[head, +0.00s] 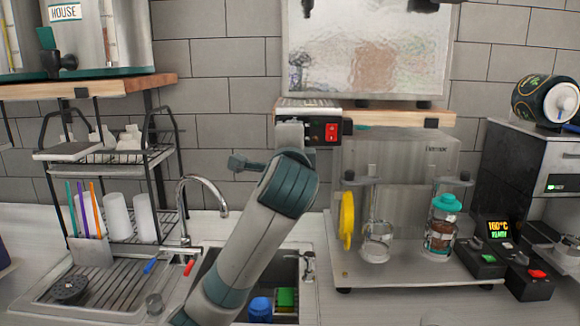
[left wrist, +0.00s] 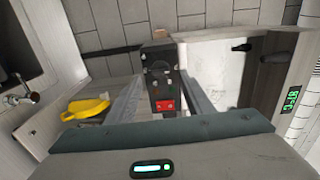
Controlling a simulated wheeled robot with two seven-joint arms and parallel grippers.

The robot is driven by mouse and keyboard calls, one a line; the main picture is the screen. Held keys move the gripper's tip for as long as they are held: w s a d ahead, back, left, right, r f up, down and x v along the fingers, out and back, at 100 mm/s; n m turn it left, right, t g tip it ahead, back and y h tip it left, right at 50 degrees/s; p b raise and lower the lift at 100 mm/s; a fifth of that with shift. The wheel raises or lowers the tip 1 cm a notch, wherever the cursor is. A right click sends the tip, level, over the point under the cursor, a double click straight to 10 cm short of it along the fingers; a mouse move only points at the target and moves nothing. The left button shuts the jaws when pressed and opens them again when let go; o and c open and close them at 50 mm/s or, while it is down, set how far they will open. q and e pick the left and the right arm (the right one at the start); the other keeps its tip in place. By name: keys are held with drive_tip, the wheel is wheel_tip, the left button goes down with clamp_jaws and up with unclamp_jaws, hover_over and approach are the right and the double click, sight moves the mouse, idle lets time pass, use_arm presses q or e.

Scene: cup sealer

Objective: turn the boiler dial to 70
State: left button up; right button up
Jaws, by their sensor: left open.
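A small box with a dark front panel (head: 322,128) and a red switch (head: 332,132) stands at the wooden shelf in the middle of the head view. In the left wrist view the dark panel (left wrist: 160,62) and red switch (left wrist: 166,105) lie between my fingers. My left gripper (left wrist: 161,82) is open, with one finger on each side of the panel; I cannot tell whether they touch it. In the head view my left wrist hides part of the box. No boiler dial can be made out clearly. A green display (left wrist: 292,98) seems to read 87°C. My right gripper is not in view.
A steel tank (head: 375,50) stands on the wooden shelf (head: 400,118). Below are a yellow item (head: 347,222), a glass vessel (head: 376,240) and a teal-lidded jar (head: 443,225). A display (head: 498,230) reads 100°C. The sink (head: 285,257) and rack (head: 100,155) are left.

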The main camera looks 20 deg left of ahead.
use_arm(q)
drive_tip(key=b+v, duration=0.3)
drive_tip(key=v, duration=0.9)
